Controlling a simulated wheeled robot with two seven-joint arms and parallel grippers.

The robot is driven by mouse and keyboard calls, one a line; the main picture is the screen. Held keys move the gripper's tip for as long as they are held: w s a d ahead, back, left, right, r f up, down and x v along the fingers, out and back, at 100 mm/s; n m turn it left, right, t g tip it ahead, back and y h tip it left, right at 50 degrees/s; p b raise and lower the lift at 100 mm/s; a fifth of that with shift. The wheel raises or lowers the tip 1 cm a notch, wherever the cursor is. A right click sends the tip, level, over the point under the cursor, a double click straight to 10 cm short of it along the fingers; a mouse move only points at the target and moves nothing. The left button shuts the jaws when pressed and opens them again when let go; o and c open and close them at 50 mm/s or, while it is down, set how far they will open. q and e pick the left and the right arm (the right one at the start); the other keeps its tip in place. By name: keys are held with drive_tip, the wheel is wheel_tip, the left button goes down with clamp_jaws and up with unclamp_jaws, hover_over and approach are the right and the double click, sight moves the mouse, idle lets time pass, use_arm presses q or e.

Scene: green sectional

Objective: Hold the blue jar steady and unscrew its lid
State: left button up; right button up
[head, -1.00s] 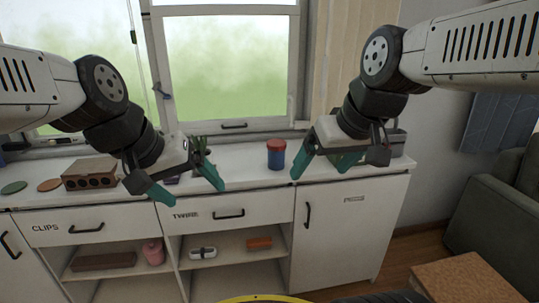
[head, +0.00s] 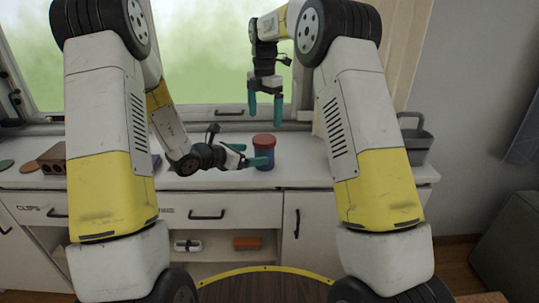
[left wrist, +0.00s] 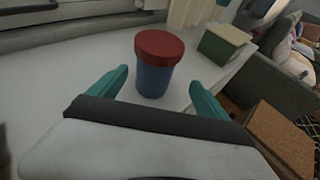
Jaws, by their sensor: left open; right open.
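The blue jar (head: 264,160) with its red lid (head: 264,141) stands upright on the white counter (head: 300,176); the lid sits on the jar. My left gripper (head: 248,155) is open at the jar's left side, low over the counter, its nearer finger overlapping the jar's edge in the head view. In the left wrist view, the jar (left wrist: 154,82) and lid (left wrist: 160,46) appear between the two teal fingers, without visible contact. My right gripper (head: 265,116) is open and empty, pointing down above the lid with a gap between them.
A grey caddy (head: 416,146) stands at the counter's right end. A green box with a pale top (left wrist: 224,45) is beyond the jar in the left wrist view. A brown holed block (head: 53,160) sits at the left. The window is behind the counter.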

sight(264, 154)
use_arm(q)
drive_tip(key=shift+w+a+f+n, duration=0.1)
drive_tip(key=shift+w+f+n, duration=0.2)
drive_tip(key=shift+w+f, duration=0.2)
use_arm(e)
drive_tip(key=shift+w+a+f, duration=0.15)
drive_tip(key=shift+w+f, duration=0.1)
drive_tip(key=shift+f, duration=0.05)
use_arm(q)
drive_tip(key=shift+w+d+f, duration=0.2)
drive_tip(key=x, duration=0.6)
drive_tip(key=shift+w+d+f, duration=0.1)
drive_tip(key=shift+w+d, duration=0.15)
drive_tip(key=shift+w, duration=0.1)
